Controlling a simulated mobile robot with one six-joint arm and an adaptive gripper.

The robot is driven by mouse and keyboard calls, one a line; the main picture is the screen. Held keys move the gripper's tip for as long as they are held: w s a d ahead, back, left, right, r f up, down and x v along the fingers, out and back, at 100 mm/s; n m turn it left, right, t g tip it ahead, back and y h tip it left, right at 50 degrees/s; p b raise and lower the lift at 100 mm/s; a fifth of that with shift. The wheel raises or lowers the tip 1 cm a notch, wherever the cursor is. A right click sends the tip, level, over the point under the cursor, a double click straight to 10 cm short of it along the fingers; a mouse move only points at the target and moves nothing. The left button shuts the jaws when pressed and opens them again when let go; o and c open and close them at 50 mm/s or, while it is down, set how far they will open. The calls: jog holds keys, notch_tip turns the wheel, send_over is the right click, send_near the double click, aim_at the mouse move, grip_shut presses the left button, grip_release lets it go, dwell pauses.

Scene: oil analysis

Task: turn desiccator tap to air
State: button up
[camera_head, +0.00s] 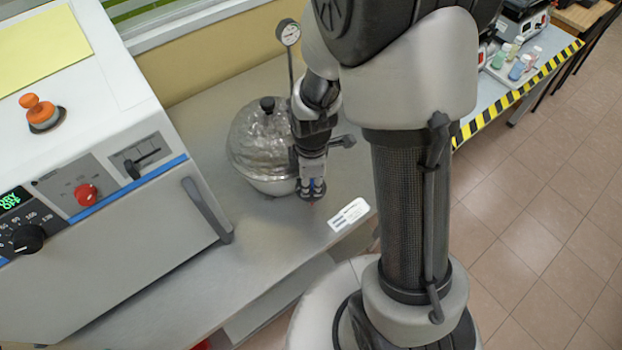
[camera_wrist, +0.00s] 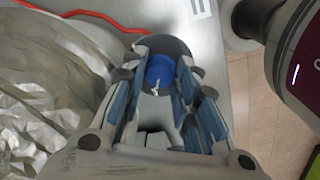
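The desiccator (camera_head: 258,145) is a clear domed vessel with a black knob on top, standing on the grey bench. Its crinkled, clear surface fills the left of the wrist view (camera_wrist: 45,95). A blue tap (camera_wrist: 159,72) with a small pale pointer mark shows near the middle of the wrist view. My gripper (camera_head: 312,193) points down at the desiccator's right side. In the wrist view, its blue-padded fingers (camera_wrist: 158,80) are parted, one on each side of the tap. Whether they touch it is unclear. In the head view, my gripper and arm hide the tap.
A round gauge (camera_head: 288,32) stands on a stem behind the desiccator. A large white oven-like unit (camera_head: 110,190) with knobs is at left. A white label (camera_head: 348,215) lies near the bench's front edge. A red tube (camera_wrist: 90,13) runs behind the tap.

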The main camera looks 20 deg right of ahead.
jog(key=o, duration=0.3)
jog(key=shift+r, duration=0.15)
notch_tip(320, 180, up, 8)
jog(key=shift+s+f, duration=0.15)
jog(key=shift+f, duration=0.05)
dwell(0.4)
jog(key=shift+r, duration=0.1)
dwell(0.3)
notch_tip(320, 180, up, 10)
jog(key=m+t, duration=0.2)
jog(key=m, duration=0.5)
send_over(311, 186)
jog(key=s, duration=0.5)
jog(key=s+r+m, duration=0.1)
jog(key=s+m, duration=0.1)
jog(key=s, duration=0.1)
jog(key=s+r+m+t+b, duration=0.1)
jog(key=s+r+m, duration=0.1)
jog(key=s+m, duration=0.1)
jog(key=s+r+m+t, duration=0.1)
jog(key=s+r+m, duration=0.1)
jog(key=s+m, duration=0.1)
jog(key=shift+s+d+r, duration=0.1)
jog(key=shift+s+r, duration=0.05)
jog(key=shift+s, duration=0.1)
